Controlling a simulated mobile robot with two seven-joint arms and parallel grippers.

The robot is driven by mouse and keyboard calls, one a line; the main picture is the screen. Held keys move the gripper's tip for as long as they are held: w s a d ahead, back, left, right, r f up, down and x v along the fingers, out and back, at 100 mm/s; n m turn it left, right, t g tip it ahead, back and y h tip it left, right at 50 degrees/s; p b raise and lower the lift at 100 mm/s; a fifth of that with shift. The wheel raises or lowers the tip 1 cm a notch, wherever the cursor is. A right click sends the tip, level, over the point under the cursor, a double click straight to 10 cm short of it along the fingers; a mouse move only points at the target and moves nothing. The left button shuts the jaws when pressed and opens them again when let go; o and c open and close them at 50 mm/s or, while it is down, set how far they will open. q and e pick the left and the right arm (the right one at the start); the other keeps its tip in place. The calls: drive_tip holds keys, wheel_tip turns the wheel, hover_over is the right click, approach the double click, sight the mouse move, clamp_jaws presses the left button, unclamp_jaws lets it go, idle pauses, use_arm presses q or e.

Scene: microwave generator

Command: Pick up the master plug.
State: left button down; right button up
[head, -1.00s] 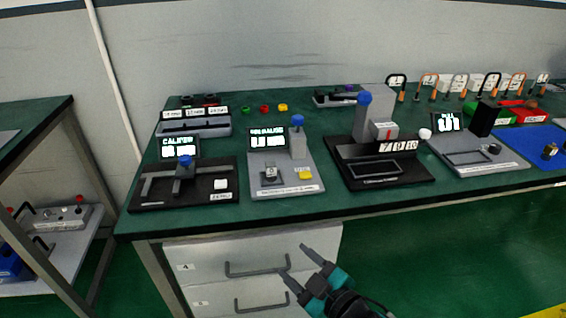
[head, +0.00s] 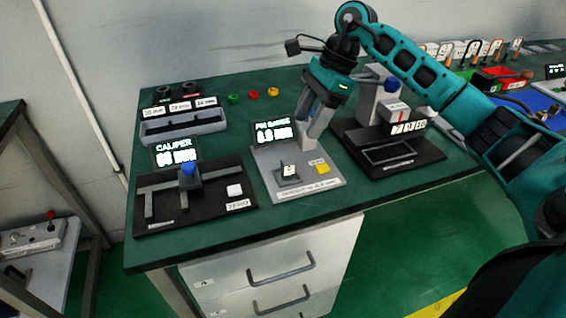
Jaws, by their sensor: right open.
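No part here is clearly marked as the master plug, so I cannot tell which one it is. Dark upright cylinders (head: 163,94) stand at the back left behind white mm labels. Green (head: 233,99), red (head: 254,95) and yellow (head: 273,92) small round pieces sit on the bench to their right. My right gripper (head: 308,122) points down with its fingers apart and empty, over the back of the pin gauge station (head: 325,184). It hides part of that station's grey column. My left gripper is out of view.
The caliper station (head: 218,200) stands at the front left, with a grey tray (head: 183,125) behind it. A black station (head: 405,160) stands right of the pin gauge. Red and green bins (head: 497,78) are further right. Green bench top (head: 215,90) is bare around the coloured pieces.

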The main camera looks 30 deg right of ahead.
hover_over(288, 161)
drive_tip(key=s+d, duration=0.1)
drive_tip(key=d, duration=0.1)
wheel_tip(288, 161, down, 6)
drive_tip(key=shift+r, duration=0.25)
drive_tip(key=p+x, duration=0.1)
drive_tip(key=x, duration=0.5)
drive_tip(key=shift+w+f, duration=0.15)
drive_tip(key=shift+f, duration=0.1)
clamp_jaws()
